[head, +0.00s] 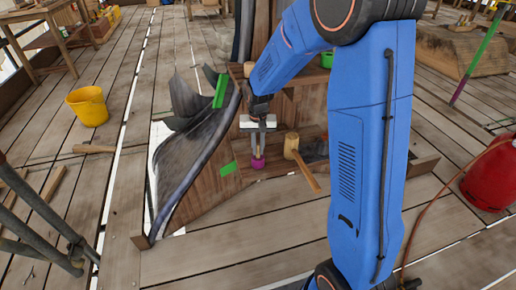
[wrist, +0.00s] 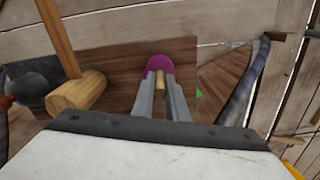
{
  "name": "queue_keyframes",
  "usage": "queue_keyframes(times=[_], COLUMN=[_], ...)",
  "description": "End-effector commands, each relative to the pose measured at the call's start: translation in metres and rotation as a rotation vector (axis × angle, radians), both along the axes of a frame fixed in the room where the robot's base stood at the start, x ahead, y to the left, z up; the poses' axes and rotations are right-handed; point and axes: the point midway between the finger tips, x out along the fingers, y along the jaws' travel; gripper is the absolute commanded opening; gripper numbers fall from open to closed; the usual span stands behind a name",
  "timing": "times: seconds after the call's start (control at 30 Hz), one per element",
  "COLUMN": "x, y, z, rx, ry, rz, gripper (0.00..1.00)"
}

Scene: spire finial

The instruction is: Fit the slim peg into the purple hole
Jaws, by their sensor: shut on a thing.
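My gripper (head: 258,153) points down over the wooden stand, its two grey fingers shut on the slim peg. The slim peg (wrist: 160,80) is a short light-wood piece, seen between the fingertips in the wrist view. The purple piece with the hole (head: 257,165) sits on the wood right below the fingertips. In the wrist view the purple piece (wrist: 160,63) lies just beyond the peg's end, partly covered by fingers and peg. Its hole opening is hidden, and I cannot tell whether the peg's tip is inside it or above it.
A wooden mallet (head: 291,146) lies right beside my gripper; it also shows at left in the wrist view (wrist: 76,95). A dark curved sheet (head: 196,140) rises to the left. A yellow bucket (head: 88,106) and a red tank (head: 490,175) stand farther off on the plank floor.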

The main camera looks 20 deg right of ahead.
Motion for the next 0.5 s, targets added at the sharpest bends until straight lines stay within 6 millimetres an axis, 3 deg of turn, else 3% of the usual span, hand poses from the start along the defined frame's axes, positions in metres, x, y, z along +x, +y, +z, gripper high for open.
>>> queue_keyframes(times=[0.27, 0.3, 0.33, 0.37, 0.5], x=[0.0000, 0.0000, 0.0001, 0.0001, 0.0001], y=[0.0000, 0.0000, 0.0000, 0.0000, 0.0000], z=[-0.0026, -0.0024, -0.0023, -0.0023, -0.0022], rx=[0.000, 0.000, 0.000, 0.000, 0.000], ry=[0.001, 0.000, 0.000, 0.000, 0.000], rz=[0.000, 0.000, 0.000, 0.000, 0.000], gripper=[0.00, 0.20, 0.27, 0.32, 0.32])
